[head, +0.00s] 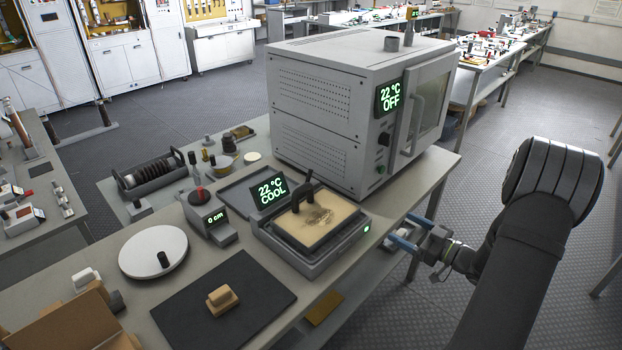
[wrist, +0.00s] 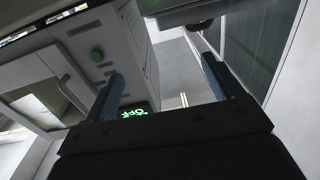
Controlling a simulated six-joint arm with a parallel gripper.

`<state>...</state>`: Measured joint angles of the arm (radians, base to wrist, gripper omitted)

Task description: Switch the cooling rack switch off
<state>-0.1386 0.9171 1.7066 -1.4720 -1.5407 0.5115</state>
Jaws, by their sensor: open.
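The cooling rack (head: 292,256) is a low grey unit with a tan pad and a black handle on top, near the right edge of the bench. A display (head: 271,190) behind it reads 22 °C COOL. My gripper (head: 400,228) is open and empty, with blue fingers, just right of that switch and beyond the bench edge. The fingers also show in the wrist view (wrist: 161,68), apart and with nothing between them. I cannot tell the switch's position in the wrist view.
A grey oven (head: 322,105) with display OFF (head: 389,96) stands behind the rack; its green button (wrist: 96,56) shows in the wrist view.

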